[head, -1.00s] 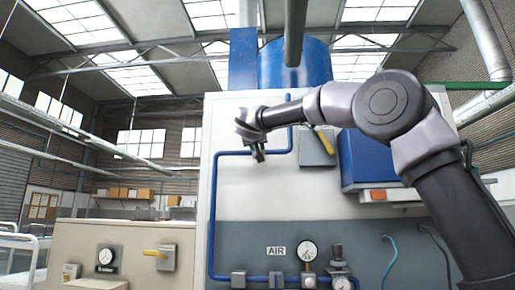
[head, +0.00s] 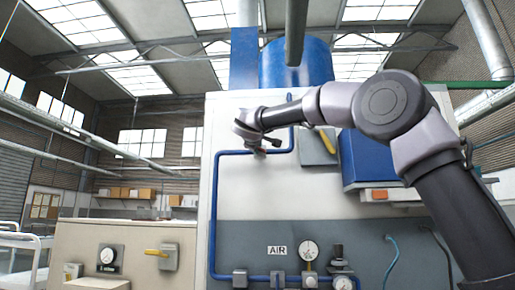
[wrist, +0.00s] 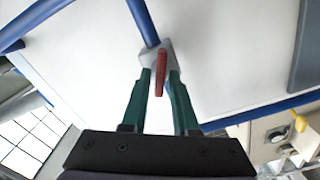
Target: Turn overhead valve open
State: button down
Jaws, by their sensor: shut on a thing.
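The overhead valve has a red lever (wrist: 161,66) and a grey body (wrist: 150,54) on a blue pipe (wrist: 142,20), seen in the wrist view. My gripper (wrist: 159,82) has its two green fingers on either side of the red lever and is shut on it. In the head view my gripper (head: 268,147) is high up in front of the white panel, by the bend of the blue pipe (head: 232,153). There my wrist hides most of the valve and lever.
A grey plate with a yellow lever (head: 327,140) is right of my gripper. A blue box (head: 362,160) juts out farther right. Below are a gauge (head: 308,250) and an AIR sign (head: 277,250). Another yellow lever (head: 158,253) is at lower left.

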jog(key=n, duration=0.5)
jog(key=shift+f, duration=0.25)
jog(key=shift+n, duration=0.3)
jog(key=c, duration=0.9)
grip_release()
jog(key=s, duration=1)
jog(key=shift+s+a, duration=0.2)
jog(key=shift+s, duration=0.2)
